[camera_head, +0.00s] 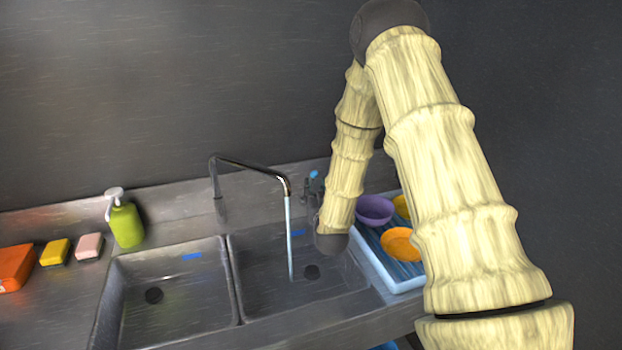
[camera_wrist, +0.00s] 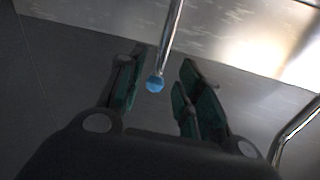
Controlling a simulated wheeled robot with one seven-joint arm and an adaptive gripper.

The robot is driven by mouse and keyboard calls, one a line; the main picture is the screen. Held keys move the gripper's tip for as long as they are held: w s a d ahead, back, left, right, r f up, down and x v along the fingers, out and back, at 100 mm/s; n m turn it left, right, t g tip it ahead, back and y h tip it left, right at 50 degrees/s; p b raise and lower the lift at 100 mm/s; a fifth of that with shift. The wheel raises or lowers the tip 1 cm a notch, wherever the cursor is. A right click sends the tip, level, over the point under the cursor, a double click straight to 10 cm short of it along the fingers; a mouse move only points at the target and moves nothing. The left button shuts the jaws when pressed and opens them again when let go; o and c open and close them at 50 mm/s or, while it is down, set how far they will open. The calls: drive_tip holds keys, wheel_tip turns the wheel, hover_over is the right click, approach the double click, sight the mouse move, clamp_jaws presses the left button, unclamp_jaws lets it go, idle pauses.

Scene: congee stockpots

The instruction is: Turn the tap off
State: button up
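The tap's curved metal spout (camera_head: 250,165) rises behind the sink, and a stream of water (camera_head: 290,240) falls from it into the right basin. Part of the spout shows at the right edge of the wrist view (camera_wrist: 297,128). A blue-tipped metal lever (camera_wrist: 155,84) shows between the fingers of my gripper (camera_wrist: 160,72); its blue tip also shows in the head view (camera_head: 314,174). My gripper is open, with its green-padded fingers apart on both sides of the lever. I see no clear contact. In the head view my gripper (camera_head: 313,190) is partly hidden by my arm.
A green soap bottle (camera_head: 126,225), pink sponge (camera_head: 89,247), yellow sponge (camera_head: 54,252) and orange box (camera_head: 15,267) stand left. A pale blue tray (camera_head: 400,286) right of the sink holds a purple bowl (camera_head: 374,209) and orange bowl (camera_head: 400,243).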

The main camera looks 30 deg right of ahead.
sight(313, 181)
drive_tip(key=shift+p+x, duration=0.7)
drive_tip(key=shift+x, duration=2.1)
clamp_jaws()
